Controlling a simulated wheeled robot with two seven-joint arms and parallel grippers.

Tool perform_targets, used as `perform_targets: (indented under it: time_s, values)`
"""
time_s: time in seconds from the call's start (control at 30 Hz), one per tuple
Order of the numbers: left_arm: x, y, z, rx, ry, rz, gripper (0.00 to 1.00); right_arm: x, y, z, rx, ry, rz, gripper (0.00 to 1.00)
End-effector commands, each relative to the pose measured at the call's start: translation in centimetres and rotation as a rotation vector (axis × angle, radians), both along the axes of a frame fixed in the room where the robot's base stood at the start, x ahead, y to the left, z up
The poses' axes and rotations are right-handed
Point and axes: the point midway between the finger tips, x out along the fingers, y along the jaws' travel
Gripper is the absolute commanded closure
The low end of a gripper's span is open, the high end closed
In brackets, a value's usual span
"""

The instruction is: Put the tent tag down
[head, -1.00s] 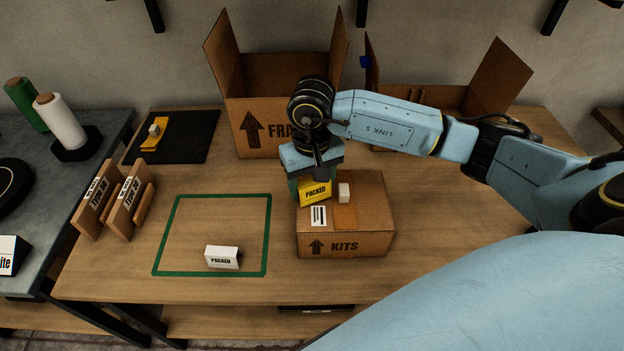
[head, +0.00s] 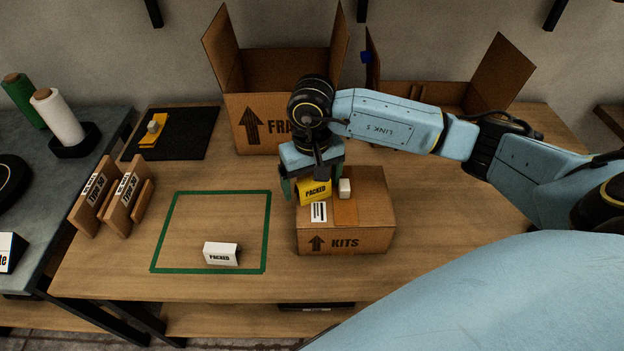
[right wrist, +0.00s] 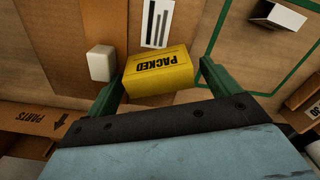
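A yellow tent tag marked PACKED (head: 315,191) stands on top of the closed KITS carton (head: 366,228), at its back left, by a white label. The tag also shows in the right wrist view (right wrist: 160,72). My right gripper (head: 312,182) is over the tag from behind, with its green fingers apart, one on each side. In the right wrist view (right wrist: 162,80) a gap shows between the tag and the right finger; the left finger is very close to it. A white tent tag marked PACKED (head: 221,254) stands inside the green taped outline (head: 268,230). My left gripper is out of view.
A small white block (head: 345,187) sits on the carton just right of the yellow tag. An open FRAGILE carton (head: 285,118) stands behind. Wooden holders (head: 122,203) stand at the left, and a black mat (head: 196,140) lies behind them. The taped area is mostly clear.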

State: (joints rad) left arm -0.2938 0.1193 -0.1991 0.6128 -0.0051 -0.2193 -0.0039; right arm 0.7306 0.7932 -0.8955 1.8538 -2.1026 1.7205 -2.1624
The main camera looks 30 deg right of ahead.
Motion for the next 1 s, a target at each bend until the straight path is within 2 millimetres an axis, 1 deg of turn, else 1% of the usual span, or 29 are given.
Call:
perform_targets:
  time_s: [0.27,0.37,0.4,0.47,0.57,0.7,0.8,0.9,1.0]
  values:
    - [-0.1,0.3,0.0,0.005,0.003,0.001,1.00,0.0,0.0,0.0,0.000,0.000,0.000,0.12]
    - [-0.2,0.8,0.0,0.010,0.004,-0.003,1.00,0.0,0.0,0.0,0.000,0.000,0.000,0.12]
    - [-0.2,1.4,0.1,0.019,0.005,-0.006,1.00,0.1,0.0,0.8,0.000,-0.004,0.000,0.12]
    - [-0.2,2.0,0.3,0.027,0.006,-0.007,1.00,0.1,0.0,2.1,-0.001,-0.005,0.002,0.12]
    - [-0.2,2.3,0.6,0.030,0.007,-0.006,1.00,0.1,0.0,4.6,-0.001,-0.006,0.000,0.12]
    - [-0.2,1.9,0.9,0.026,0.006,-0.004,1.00,0.1,0.0,7.9,0.000,-0.005,0.000,0.12]
    - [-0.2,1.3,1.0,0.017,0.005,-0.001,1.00,0.1,0.0,10.0,0.000,-0.005,0.001,0.12]
    - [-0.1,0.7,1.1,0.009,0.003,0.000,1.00,0.1,0.0,11.6,0.000,-0.004,0.000,0.12]
    - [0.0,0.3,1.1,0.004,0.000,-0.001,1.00,0.0,0.0,12.7,0.001,-0.002,0.000,0.12]
